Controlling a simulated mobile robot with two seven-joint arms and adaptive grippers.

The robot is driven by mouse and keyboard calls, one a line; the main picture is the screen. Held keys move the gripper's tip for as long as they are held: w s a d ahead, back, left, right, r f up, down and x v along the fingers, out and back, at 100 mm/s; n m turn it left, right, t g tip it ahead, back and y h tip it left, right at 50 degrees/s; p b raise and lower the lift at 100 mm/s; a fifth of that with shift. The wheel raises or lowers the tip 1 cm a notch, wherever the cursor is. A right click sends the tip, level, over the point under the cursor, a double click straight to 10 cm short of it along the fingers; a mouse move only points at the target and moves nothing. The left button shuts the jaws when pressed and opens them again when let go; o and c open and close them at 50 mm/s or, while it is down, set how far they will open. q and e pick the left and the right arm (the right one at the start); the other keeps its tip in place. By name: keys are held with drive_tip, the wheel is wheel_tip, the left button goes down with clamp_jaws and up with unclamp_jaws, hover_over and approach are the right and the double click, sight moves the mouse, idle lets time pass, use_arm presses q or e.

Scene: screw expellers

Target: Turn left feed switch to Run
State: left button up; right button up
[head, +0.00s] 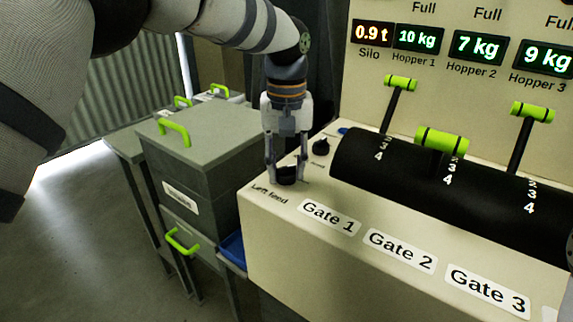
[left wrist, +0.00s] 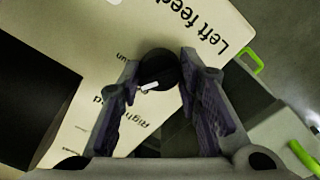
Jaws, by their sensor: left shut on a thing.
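The left feed switch (head: 287,178) is a black round knob on the cream panel, beside the "Left feed" label. My left gripper (head: 286,170) points down over it, with its fingers closed around the knob. In the left wrist view the knob (left wrist: 157,66) sits between the two fingertips (left wrist: 160,75), and a white mark shows on it. A label partly hidden by the left finger shows the letters "un". I cannot tell for certain which setting the mark points to. My right gripper is not in view.
A second black knob (head: 321,146) stands just behind, on the same panel. To the right are a black drum housing (head: 380,170) and gate levers with green handles (head: 441,141). Displays (head: 418,40) line the wall. Grey bins (head: 190,150) stand left of the panel.

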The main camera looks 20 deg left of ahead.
sight(286, 167)
use_arm(q)
drive_tip(key=m, duration=0.5)
drive_tip(key=shift+m, duration=0.3)
idle(0.4)
drive_tip(key=o, duration=1.2)
wheel_tip(286, 167, up, 12)
drive_tip(key=shift+f, duration=0.1)
